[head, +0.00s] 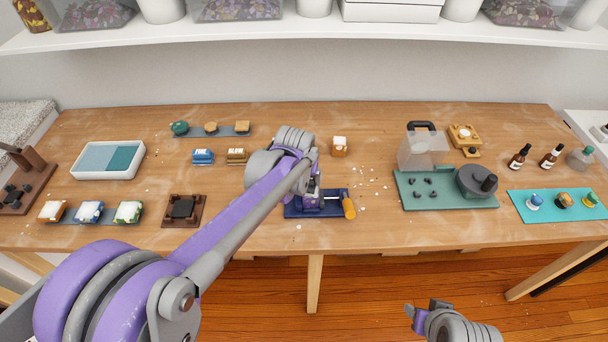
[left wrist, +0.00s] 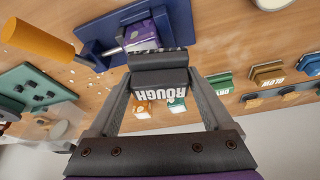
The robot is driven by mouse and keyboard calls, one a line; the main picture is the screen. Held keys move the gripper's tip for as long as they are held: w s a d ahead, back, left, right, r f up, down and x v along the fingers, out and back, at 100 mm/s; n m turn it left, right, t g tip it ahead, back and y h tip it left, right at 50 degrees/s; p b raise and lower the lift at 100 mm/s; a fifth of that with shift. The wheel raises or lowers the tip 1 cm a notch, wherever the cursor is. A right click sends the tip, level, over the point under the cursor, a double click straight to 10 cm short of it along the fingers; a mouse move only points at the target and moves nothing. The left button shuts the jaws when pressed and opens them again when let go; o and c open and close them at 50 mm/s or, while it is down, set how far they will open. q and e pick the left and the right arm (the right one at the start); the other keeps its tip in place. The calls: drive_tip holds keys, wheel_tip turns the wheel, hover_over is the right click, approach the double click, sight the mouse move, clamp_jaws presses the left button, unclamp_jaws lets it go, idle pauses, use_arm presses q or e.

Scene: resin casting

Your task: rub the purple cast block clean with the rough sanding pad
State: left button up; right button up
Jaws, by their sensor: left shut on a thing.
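My left gripper (head: 312,172) is shut on the dark rough sanding pad (left wrist: 160,83), whose label reads "ROUGH" upside down in the left wrist view. The purple cast block (left wrist: 142,34) sits in the jaws of a blue vise (left wrist: 98,28), right beside the pad's gritty edge. I cannot tell whether pad and block touch. In the head view the vise (head: 330,209) stands near the table's front edge, and my left gripper hides most of the block. My right gripper (head: 427,308) is low at the front, off the table, with its fingers apart and empty.
The vise's orange handle (head: 349,208) sticks out on its right. A green base with a dark round pot (head: 477,181) stands to the right. White crumbs are scattered behind the vise.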

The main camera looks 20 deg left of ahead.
sight(317, 191)
use_arm(q)
drive_tip(key=shift+f+b, duration=0.65)
drive_tip(key=shift+f, duration=0.55)
idle(0.5)
drive_tip(key=shift+w+d+r, duration=0.1)
drive_tip(key=shift+w+d, duration=0.2)
drive_tip(key=shift+d, duration=0.7)
drive_tip(key=shift+w+d, duration=0.25)
drive_tip(key=shift+d, duration=0.75)
drive_tip(key=shift+f, duration=0.2)
drive_tip(key=shift+s, duration=0.1)
drive_tip(key=shift+a, duration=0.15)
